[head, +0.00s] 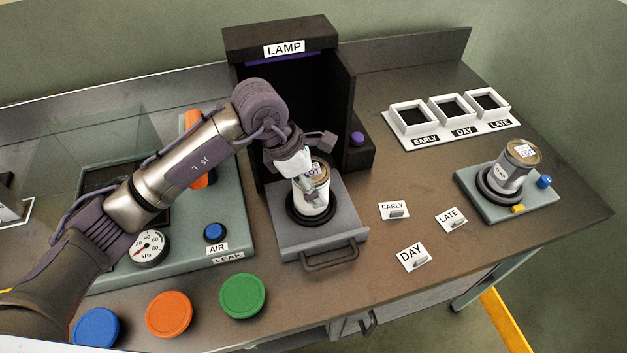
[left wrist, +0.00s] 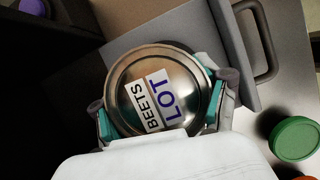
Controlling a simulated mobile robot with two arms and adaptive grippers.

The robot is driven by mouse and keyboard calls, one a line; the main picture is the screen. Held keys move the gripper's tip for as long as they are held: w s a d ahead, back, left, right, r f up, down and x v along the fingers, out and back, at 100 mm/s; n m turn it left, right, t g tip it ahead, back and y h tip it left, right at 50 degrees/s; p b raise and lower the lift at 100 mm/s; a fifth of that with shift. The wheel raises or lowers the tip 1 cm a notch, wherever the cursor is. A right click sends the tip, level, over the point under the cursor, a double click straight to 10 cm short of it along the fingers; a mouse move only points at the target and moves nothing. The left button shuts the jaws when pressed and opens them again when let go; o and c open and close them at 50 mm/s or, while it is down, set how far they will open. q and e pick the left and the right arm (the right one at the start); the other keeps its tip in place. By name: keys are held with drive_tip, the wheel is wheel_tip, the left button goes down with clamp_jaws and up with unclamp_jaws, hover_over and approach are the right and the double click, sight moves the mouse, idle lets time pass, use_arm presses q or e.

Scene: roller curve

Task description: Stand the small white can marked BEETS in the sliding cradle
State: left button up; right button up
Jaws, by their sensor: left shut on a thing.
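The small white can marked BEETS (head: 311,200) stands upright at the black ring cradle (head: 297,214) on the grey sliding tray (head: 345,218), in front of the dark LAMP box (head: 284,47). My left gripper (head: 308,182) comes from above and is shut on the can. In the left wrist view the can's metal lid (left wrist: 160,90) with BEETS and LOT labels fills the middle, with finger pads on both sides of it. Whether the can's base rests fully in the cradle is hard to tell. My right gripper is not in view.
A second can (head: 512,168) sits tilted on a teal stand (head: 540,194) at the right. White three-slot holder (head: 452,115) is behind it. EARLY, LATE and DAY cards (head: 412,256) lie on the table. A gauge panel (head: 215,205) is at left; coloured discs (head: 169,314) are in front.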

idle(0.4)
use_arm(q)
drive_tip(key=shift+f+b, duration=0.15)
drive_tip(key=shift+b, duration=0.2)
idle(0.5)
drive_tip(key=o, duration=1.6)
drive_tip(key=shift+o, duration=0.8)
drive_tip(key=shift+f, duration=0.1)
drive_tip(key=shift+r+p, duration=2.25)
drive_tip(key=shift+r, duration=2.3)
